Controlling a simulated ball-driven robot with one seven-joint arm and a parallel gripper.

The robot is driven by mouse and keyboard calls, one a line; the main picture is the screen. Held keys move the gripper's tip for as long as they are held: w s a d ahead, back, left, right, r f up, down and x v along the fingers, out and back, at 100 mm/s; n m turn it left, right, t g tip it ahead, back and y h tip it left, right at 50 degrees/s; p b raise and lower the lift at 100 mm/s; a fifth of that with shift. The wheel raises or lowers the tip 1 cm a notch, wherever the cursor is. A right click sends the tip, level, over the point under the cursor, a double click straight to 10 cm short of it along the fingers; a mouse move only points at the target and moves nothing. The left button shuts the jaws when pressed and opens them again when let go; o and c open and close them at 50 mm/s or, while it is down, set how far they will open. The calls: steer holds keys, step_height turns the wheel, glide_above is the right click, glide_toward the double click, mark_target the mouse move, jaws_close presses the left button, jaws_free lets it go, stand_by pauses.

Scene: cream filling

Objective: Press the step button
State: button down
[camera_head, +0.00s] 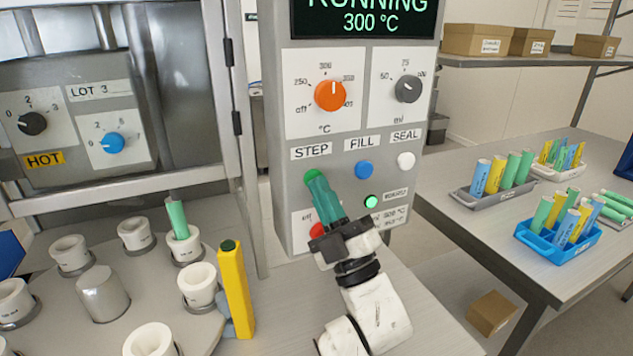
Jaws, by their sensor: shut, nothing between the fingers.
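The STEP button (312,175) is green and sits under the STEP label on the grey control panel (286,222). My gripper (318,182) is shut and empty. Its teal fingers point up and away from me, and their tips overlap the lower part of the button in this view. I cannot tell whether the tips touch the button or stop just short of it. The blue FILL button (364,169) and the white SEAL button (406,160) are to the right of it, uncovered.
A display (365,15) reads RUNNING, 300 °C. Below are an orange dial (331,95), a grey dial (408,89), a lit green lamp (371,202) and a partly hidden red button (317,230). A yellow post (236,290) and several white cups stand at left. A table with tube trays is at right.

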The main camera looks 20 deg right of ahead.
steer(key=shift+s, duration=0.95)
steer(key=s, duration=0.5)
steer(key=shift+s, duration=0.1)
stand_by(0.7)
